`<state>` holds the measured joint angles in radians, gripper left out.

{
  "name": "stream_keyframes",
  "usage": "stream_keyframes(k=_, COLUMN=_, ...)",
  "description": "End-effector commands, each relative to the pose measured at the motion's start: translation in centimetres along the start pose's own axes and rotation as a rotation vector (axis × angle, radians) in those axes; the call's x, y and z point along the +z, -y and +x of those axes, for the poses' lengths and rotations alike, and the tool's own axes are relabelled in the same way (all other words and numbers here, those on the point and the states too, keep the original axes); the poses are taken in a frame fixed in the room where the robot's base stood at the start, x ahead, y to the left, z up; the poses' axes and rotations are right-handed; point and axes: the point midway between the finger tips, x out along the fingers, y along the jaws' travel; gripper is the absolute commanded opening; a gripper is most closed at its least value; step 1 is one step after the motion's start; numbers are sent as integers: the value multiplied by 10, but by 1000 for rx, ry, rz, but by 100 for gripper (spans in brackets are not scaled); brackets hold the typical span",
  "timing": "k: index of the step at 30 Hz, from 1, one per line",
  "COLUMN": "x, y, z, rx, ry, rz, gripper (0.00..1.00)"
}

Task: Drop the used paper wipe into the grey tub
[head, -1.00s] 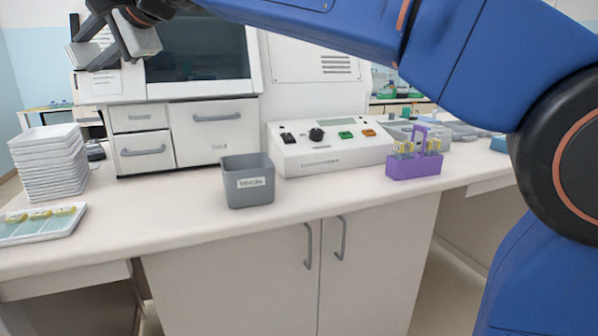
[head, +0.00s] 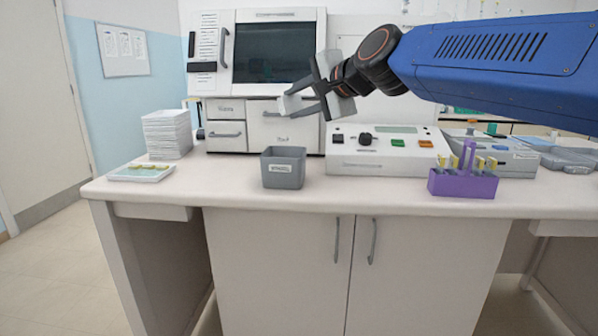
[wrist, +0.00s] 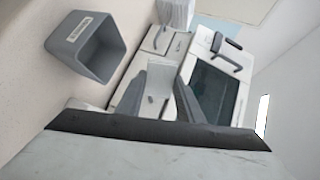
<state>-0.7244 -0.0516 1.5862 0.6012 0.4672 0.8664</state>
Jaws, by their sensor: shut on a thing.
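The grey tub (head: 283,170) stands upright on the bench near its front edge, with a white label on its front. It also shows at the upper left of the wrist view (wrist: 85,48), its open mouth in sight and no contents visible. My gripper (head: 314,104) is in the air, above and a little right of the tub in the head view; the depth between them is hard to judge. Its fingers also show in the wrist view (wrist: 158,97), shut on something. I take that to be the used paper wipe, but I cannot clearly make it out.
A white machine with drawers (head: 224,135) stands behind the tub. A control box (head: 380,165) and a purple slide rack (head: 462,186) are to the right. Stacked white trays (head: 167,135) and a slide tray (head: 142,173) are at left. Bare bench surrounds the tub.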

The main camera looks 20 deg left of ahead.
Motion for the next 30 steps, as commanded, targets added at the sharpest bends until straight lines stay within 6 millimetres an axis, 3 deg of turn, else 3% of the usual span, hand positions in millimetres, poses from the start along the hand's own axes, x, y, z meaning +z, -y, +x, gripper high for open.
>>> stream_keyframes(k=15, x=3, y=-45, z=16, rx=2, ry=1, rz=2, gripper=16)
stream_keyframes(k=29, x=3, y=-54, z=19, rx=0, ry=0, rz=1, gripper=16)
stream_keyframes(k=30, x=3, y=-54, z=19, rx=0, ry=0, rz=1, gripper=36)
